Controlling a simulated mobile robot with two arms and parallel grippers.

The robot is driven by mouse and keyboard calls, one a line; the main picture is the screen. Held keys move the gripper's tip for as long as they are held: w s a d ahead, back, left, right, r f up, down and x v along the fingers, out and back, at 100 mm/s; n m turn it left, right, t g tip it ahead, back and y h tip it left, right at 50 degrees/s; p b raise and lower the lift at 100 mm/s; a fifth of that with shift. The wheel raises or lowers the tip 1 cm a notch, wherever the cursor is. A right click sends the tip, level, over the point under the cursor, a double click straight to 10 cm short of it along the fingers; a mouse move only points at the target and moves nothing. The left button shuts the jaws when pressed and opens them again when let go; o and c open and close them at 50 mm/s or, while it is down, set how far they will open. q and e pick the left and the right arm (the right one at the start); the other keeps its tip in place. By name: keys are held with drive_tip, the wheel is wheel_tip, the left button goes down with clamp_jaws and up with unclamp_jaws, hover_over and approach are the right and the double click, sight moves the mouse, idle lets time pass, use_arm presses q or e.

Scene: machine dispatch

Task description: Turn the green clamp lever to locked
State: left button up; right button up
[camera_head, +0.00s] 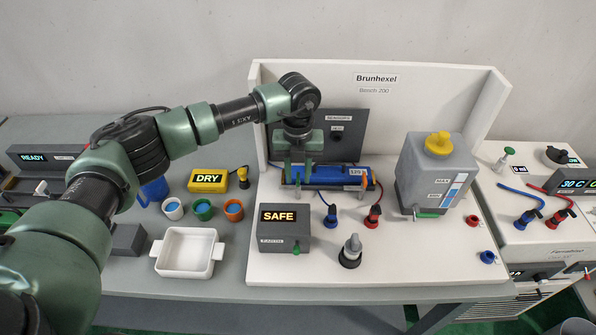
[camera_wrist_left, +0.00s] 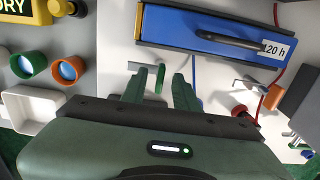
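The green clamp lever (camera_wrist_left: 160,79) shows in the left wrist view as a small green grip on a silver arm, at the near edge of the blue block (camera_wrist_left: 215,38). In the head view the left arm mostly hides the lever. My left gripper (camera_head: 298,172) is over the left end of the blue block (camera_head: 335,176). In the left wrist view its two green fingers (camera_wrist_left: 159,90) are apart, with the lever's green grip showing between them. I cannot tell whether they touch it. My right gripper is not in view.
An orange-tipped lever (camera_wrist_left: 271,97) is at the block's other end. A SAFE box (camera_head: 284,228), a grey tank (camera_head: 430,175) and blue and red connectors stand close by. A white tray (camera_head: 187,252) and several cups are left of the white bench.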

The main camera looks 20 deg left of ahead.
use_arm(q)
drive_tip(key=c, duration=0.6)
clamp_jaws()
drive_tip(key=shift+f+m+b, duration=0.2)
drive_tip(key=shift+m+b, duration=0.4)
drive_tip(key=shift+b, duration=0.35)
drive_tip(key=m+b, duration=0.5)
drive_tip(key=shift+m+b, duration=0.9)
drive_tip(key=shift+b, duration=0.05)
drive_tip(key=m+b, duration=0.3)
drive_tip(key=m, duration=0.1)
drive_tip(key=shift+r+m, duration=0.1)
drive_tip(key=shift+m, duration=0.2)
drive_tip(key=m+b, duration=0.2)
drive_tip(key=m, duration=0.3)
drive_tip(key=shift+r, duration=0.15)
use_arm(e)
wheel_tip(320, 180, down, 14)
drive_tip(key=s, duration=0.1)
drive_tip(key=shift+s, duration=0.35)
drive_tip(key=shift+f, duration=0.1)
use_arm(q)
drive_tip(key=shift+m, duration=0.3)
